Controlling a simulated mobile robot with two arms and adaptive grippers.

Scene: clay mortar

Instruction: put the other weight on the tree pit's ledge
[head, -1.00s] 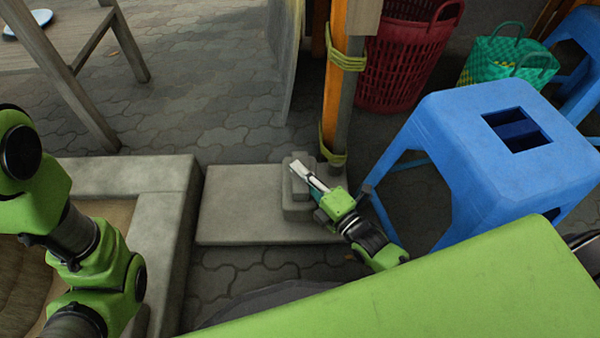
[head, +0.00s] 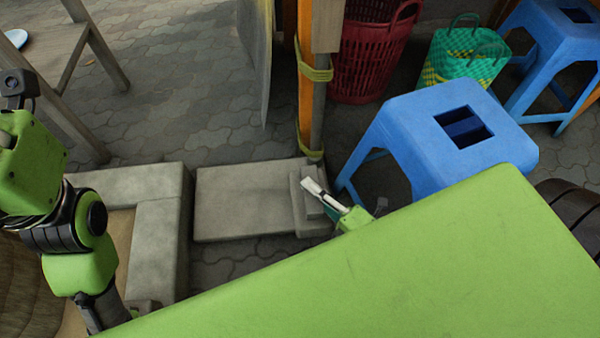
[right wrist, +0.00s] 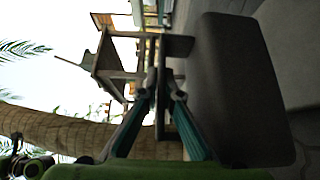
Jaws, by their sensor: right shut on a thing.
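A grey stepped weight (head: 313,222) shows at the right end of a flat concrete slab, near the base of a post. My right gripper (head: 313,188) is shut on the weight's upper part. In the right wrist view the weight (right wrist: 235,85) is a large dark block close beside the shut fingers (right wrist: 160,95). I cannot tell if it touches the slab. The tree pit's concrete ledge (head: 160,240) lies left of the slab, across a narrow gap. My left arm is over the pit. Its gripper is not in view.
The bare slab (head: 240,205) extends left of the weight. The orange post (head: 306,100) with yellow-green ties stands right behind it. A blue stool (head: 450,130) is close on the right. A red basket (head: 368,55) and a green bag (head: 465,55) are behind.

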